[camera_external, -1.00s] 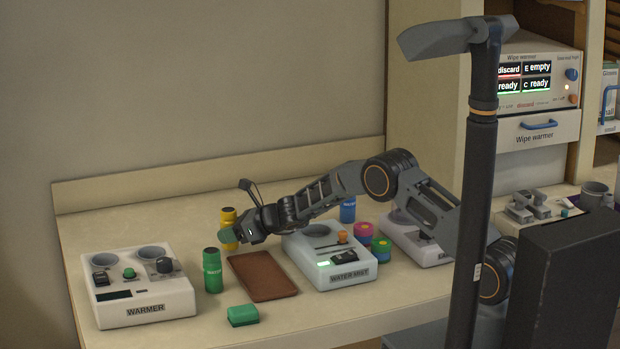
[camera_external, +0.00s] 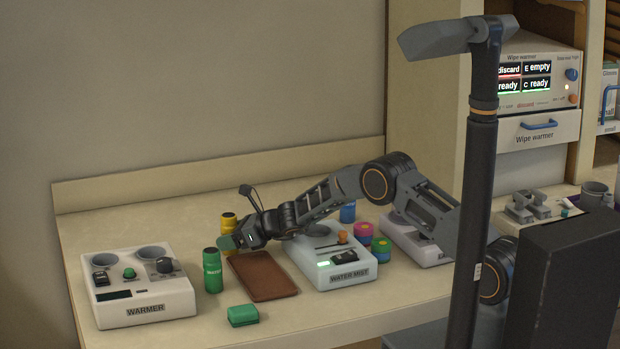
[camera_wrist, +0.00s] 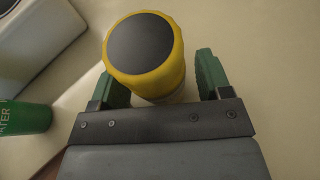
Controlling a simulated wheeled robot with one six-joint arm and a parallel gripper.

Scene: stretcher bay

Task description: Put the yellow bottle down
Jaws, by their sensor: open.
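The yellow bottle (camera_external: 228,228) stands upright on the counter, behind the brown mat and to the right of the green bottle. In the wrist view its dark round cap and yellow body (camera_wrist: 172,82) fill the space just ahead of my gripper (camera_wrist: 168,75). The green fingers are spread, one on each side of the bottle, with a visible gap on the right side. In the external view my gripper (camera_external: 228,242) is low beside the bottle and hides its lower part.
The green bottle (camera_external: 212,270) stands near the brown mat (camera_external: 264,276). A warmer unit (camera_external: 140,290) is at left, and a water mist unit (camera_external: 335,268) at right. A green block (camera_external: 242,316) lies in front. Counter behind the yellow bottle is clear.

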